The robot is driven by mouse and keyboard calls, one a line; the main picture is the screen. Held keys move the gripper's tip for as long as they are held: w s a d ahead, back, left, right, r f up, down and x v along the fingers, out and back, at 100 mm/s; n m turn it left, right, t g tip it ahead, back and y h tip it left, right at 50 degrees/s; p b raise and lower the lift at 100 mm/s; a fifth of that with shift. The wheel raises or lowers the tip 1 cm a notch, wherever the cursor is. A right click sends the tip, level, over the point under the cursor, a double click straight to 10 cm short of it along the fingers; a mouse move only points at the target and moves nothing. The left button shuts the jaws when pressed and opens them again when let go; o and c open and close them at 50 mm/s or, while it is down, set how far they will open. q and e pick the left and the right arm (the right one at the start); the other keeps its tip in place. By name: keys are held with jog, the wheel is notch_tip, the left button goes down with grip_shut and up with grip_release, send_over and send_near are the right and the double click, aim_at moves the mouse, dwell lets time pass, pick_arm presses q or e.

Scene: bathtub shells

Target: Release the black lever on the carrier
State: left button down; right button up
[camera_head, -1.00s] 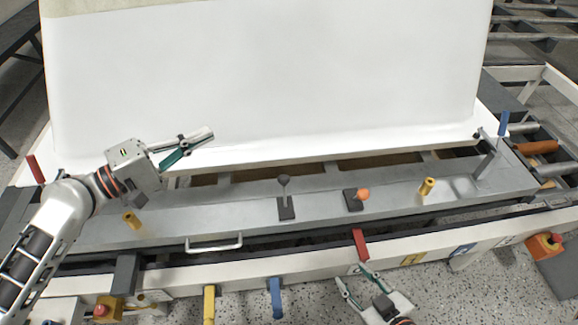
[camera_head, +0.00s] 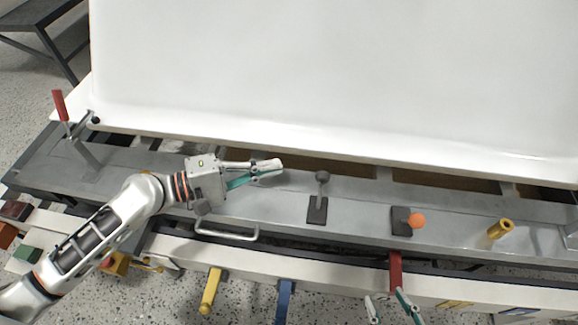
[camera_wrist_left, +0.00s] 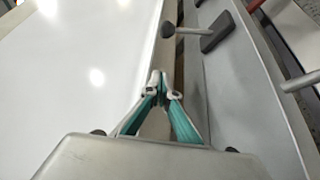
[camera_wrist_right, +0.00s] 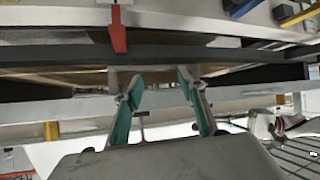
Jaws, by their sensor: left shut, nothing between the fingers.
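The black lever (camera_head: 322,182) stands on the grey carrier (camera_head: 270,205), its round black knob on a short stem above a dark base plate. In the left wrist view its knob (camera_wrist_left: 167,29) lies ahead of the fingers, with the base (camera_wrist_left: 217,33) to the right. My left gripper (camera_head: 280,166) is shut and empty, a little left of the knob and apart from it; its fingertips also show in the left wrist view (camera_wrist_left: 158,78). My right gripper (camera_head: 388,304) is open and empty at the bottom edge, below the carrier's front; it shows open in the right wrist view (camera_wrist_right: 156,80).
An orange-knobbed lever (camera_head: 417,220) stands right of the black one, with a yellow peg (camera_head: 499,229) farther right. A metal handle (camera_head: 227,232) is at the carrier's front. The large white shell (camera_head: 330,80) rises behind. A red lever (camera_head: 395,270) hangs in front.

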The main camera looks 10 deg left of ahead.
aim_at(321, 187)
pick_arm(q)
jog(key=x, duration=0.9)
jog(key=s, duration=0.2)
jog(key=s+d+r+p, duration=0.1)
jog(key=shift+s, duration=0.4)
pick_arm(e)
jog(key=shift+s+d+f+h, duration=0.15)
jog(key=shift+s+d+f, duration=0.15)
jog(key=shift+d, duration=0.15)
jog(key=shift+s+d+f+h, duration=0.15)
jog(key=shift+s+d+f, duration=0.15)
jog(key=shift+d, duration=0.1)
pick_arm(q)
jog(key=shift+s+f, duration=0.1)
pick_arm(e)
jog(key=shift+w+a, duration=0.15)
jog(key=shift+a, duration=0.05)
